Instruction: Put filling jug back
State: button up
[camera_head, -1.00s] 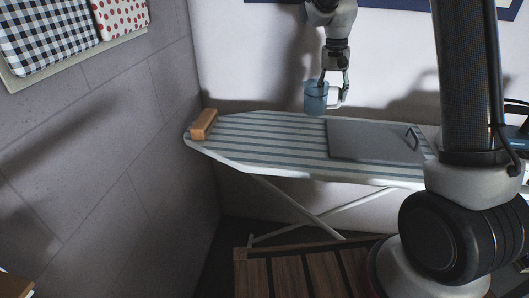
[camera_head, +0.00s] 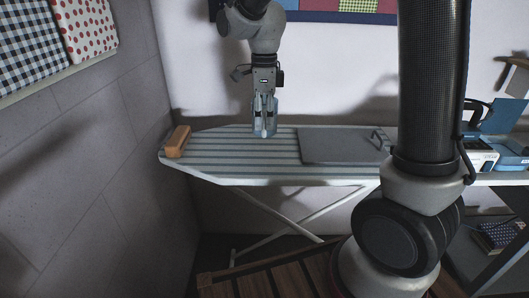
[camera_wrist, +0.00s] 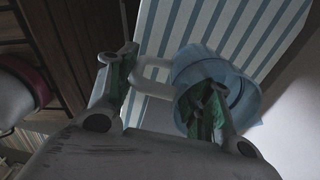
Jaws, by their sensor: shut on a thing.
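The filling jug is a translucent blue cup with a pale handle. In the head view the jug (camera_head: 272,128) hangs from my gripper (camera_head: 264,118), in front of the wall and over the left part of the striped ironing board (camera_head: 225,160). In the wrist view the jug (camera_wrist: 248,102) is at the right finger, and its handle (camera_wrist: 152,76) runs between the two fingers of my gripper (camera_wrist: 163,88). My gripper is shut on the jug. I cannot tell whether the jug's base touches the board.
An orange-brown block (camera_head: 178,141) stands at the board's left end. A grey plate with a handle (camera_head: 340,146) lies on the board to the right of the jug. Boxes (camera_head: 478,155) stand further right. A slatted wooden surface (camera_head: 265,282) is below. The striped cover between block and plate looks clear.

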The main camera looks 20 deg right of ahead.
notch_tip(320, 180, down, 9)
jog(key=shift+r, duration=0.1)
dwell(0.3)
jog(key=o, duration=1.5)
jog(key=shift+c, duration=0.2)
